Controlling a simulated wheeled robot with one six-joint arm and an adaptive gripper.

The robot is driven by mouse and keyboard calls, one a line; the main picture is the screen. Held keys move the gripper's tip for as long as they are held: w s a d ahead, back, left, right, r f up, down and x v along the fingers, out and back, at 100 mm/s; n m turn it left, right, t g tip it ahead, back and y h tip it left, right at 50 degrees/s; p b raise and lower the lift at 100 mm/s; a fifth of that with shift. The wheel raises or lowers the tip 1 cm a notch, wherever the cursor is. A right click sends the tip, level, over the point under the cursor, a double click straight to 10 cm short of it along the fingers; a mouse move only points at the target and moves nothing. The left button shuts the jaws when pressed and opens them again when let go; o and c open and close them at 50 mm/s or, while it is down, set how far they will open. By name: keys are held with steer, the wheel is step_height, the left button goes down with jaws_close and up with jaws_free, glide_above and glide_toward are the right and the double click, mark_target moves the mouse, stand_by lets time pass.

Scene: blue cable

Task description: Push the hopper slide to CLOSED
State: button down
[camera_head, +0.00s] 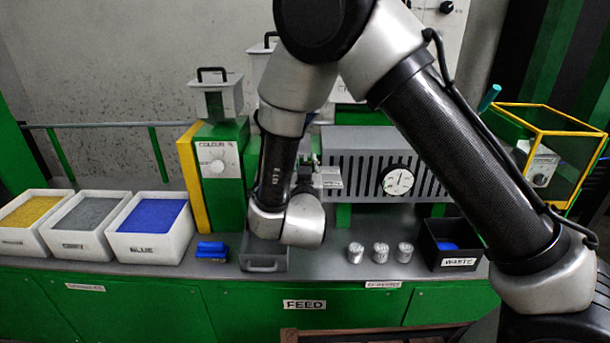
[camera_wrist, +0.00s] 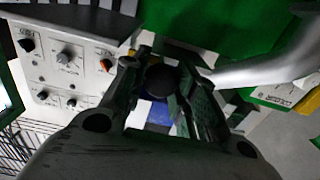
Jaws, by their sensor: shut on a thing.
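In the wrist view my gripper (camera_wrist: 162,90) has its two dark fingers on either side of a round black knob (camera_wrist: 160,80) and is shut on it. Whether this knob belongs to the hopper slide cannot be told, and no CLOSED mark is readable. In the head view my arm's end hangs in front of the machine, left of the grey slotted barrel housing (camera_head: 350,165), and hides the fingers. A pale hopper (camera_head: 262,65) with a dark handle shows partly behind my arm. Another lidded hopper (camera_head: 216,98) stands on the green COLOUR unit (camera_head: 218,160) to the left.
Bins of yellow, grey and blue pellets (camera_head: 150,235) stand at the left. A small blue object (camera_head: 211,250) and a grey tray (camera_head: 264,264) lie near my wrist. Several small jars (camera_head: 380,252) and a black WASTE box (camera_head: 455,263) stand right. A yellow-framed guard (camera_head: 545,145) is farther right.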

steer(key=shift+w+r, duration=0.1)
steer(key=shift+w, duration=0.2)
steer(key=c, duration=1.1)
jaws_free()
steer(key=shift+w, duration=0.1)
steer(key=s, duration=1.2)
steer(key=shift+a, duration=0.2)
